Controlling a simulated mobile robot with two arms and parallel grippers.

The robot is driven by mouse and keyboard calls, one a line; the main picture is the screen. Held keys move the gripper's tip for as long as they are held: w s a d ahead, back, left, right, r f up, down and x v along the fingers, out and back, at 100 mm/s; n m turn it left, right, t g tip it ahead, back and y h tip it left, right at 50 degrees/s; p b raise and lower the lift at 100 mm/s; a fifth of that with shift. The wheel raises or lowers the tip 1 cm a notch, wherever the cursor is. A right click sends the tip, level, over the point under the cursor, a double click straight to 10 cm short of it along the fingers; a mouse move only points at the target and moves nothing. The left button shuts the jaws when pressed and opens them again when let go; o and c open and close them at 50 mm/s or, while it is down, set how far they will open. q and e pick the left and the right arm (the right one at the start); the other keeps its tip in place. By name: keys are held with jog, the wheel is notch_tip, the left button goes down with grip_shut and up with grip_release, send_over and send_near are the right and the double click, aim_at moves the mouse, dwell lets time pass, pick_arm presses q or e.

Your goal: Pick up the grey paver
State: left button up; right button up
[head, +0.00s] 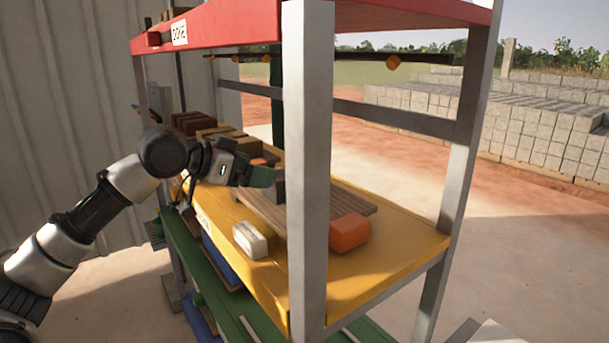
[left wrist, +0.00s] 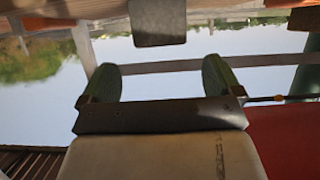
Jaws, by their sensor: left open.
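The grey paver (head: 280,188) stands on the wooden pallet on the yellow shelf, partly hidden by the front post and my gripper. In the left wrist view a grey block face (left wrist: 157,22), which looks like the paver, lies at the top edge, ahead of the fingertips and between their lines. My left gripper (head: 263,178) reaches in from the left, close to the paver in the head view. Its two green fingers (left wrist: 160,72) are apart with nothing between them. I cannot tell the exact gap to the paver. My right gripper is not in view.
A white block (head: 250,240) and an orange block (head: 349,232) sit near the pallet (head: 345,197) on the yellow shelf (head: 385,262). Brown and tan blocks (head: 205,127) line the shelf's far end. A grey post (head: 307,170) and the red upper shelf (head: 232,24) bound the space.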

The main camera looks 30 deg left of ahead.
aim_at(281, 173)
pick_arm(q)
jog(key=p+x, duration=0.1)
jog(key=x, duration=0.1)
jog(key=shift+w+d, duration=0.1)
jog(key=shift+w, duration=0.2)
jog(key=shift+w+d+f, duration=0.15)
jog(key=shift+w+f, duration=0.05)
jog(key=shift+w, duration=0.05)
jog(key=p+x, duration=0.3)
jog(key=x, duration=0.1)
jog(key=shift+w, duration=0.25)
jog(key=shift+w+d+f, duration=0.1)
jog(key=shift+w+f, duration=0.2)
jog(key=shift+s, duration=0.15)
jog(key=c, duration=1.6)
jog(key=shift+r, duration=0.2)
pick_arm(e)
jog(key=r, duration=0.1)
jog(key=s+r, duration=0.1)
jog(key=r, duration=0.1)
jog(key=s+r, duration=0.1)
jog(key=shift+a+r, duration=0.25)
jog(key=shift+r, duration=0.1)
